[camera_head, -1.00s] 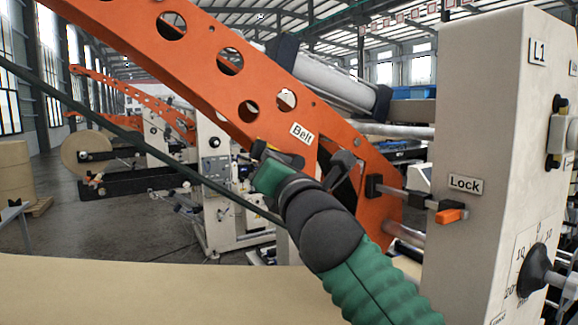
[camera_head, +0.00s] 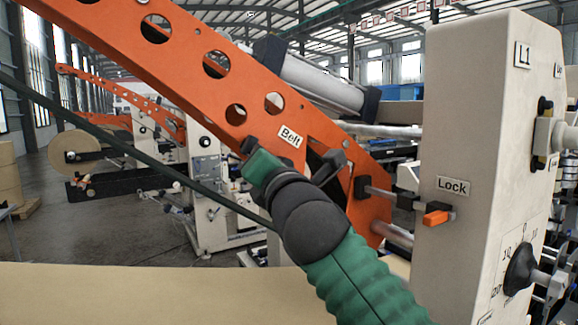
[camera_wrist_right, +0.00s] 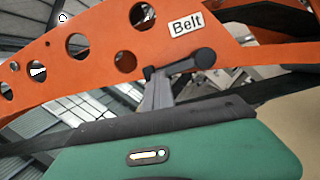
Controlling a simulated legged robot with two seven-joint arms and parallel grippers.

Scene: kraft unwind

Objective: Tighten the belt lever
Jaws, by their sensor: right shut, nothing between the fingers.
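An orange arm with round holes carries the "Belt" label (camera_head: 290,136). A dark grey lever (camera_head: 330,165) shows just below and right of that label, partly behind my right wrist. In the right wrist view the lever (camera_wrist_right: 205,58) has a round end under the label and a short bar running left. My right gripper (camera_wrist_right: 158,88) is shut and empty, its grey fingers close to the bar's left end. I cannot tell whether they touch. In the head view my green and black right wrist covers most of the fingers. My left gripper is not in view.
A cream cabinet (camera_head: 465,110) with a "Lock" label, an orange-tipped handle (camera_head: 436,217) and a black dial knob (camera_head: 520,270) stands right of my arm. A dark strip (camera_head: 120,130) crosses diagonally at the left. A kraft paper surface (camera_head: 150,295) fills the lower front.

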